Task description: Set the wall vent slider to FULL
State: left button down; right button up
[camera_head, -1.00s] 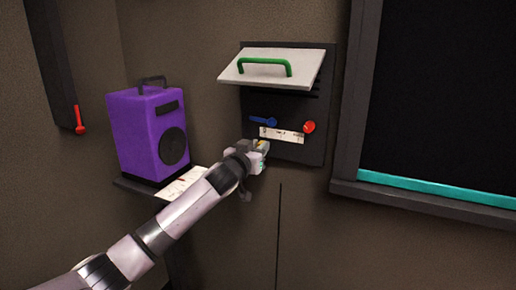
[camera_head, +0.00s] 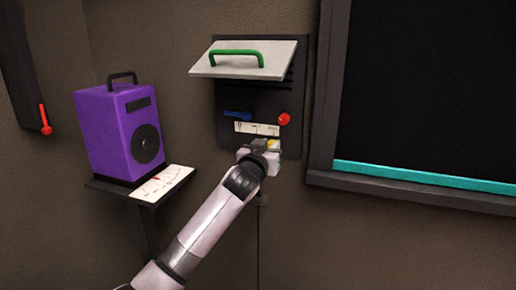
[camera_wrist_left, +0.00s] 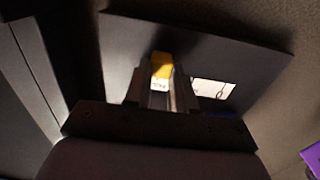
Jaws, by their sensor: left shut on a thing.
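The wall vent panel (camera_head: 230,138) is a dark plate. It carries a white scale strip (camera_head: 257,128) whose markings are too small to read. A yellow slider knob (camera_head: 273,143) sits just below the strip's right part; it also shows in the left wrist view (camera_wrist_left: 161,66). My left gripper (camera_head: 267,149) is at the lower right of the panel, shut on the yellow knob. In the left wrist view my fingers (camera_wrist_left: 160,90) stand on both sides of it. The slider's track is hidden behind the gripper. My right gripper is not in view.
A raised white cover (camera_head: 245,64) with a green handle (camera_head: 237,53) juts out above. A blue lever (camera_head: 238,115) and a red knob (camera_head: 284,119) are close above the gripper. A purple speaker (camera_head: 120,133) stands on a shelf at left. A framed dark window (camera_head: 430,95) is at right.

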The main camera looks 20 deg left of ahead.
pick_arm(q)
jog(key=shift+d+f, duration=0.1)
jog(key=shift+d, duration=0.1)
jog(key=c, duration=0.9)
grip_release()
jog(key=shift+d, duration=0.1)
jog(key=shift+s, duration=0.1)
jog(key=shift+s+d, duration=0.15)
jog(key=shift+s, duration=3.35)
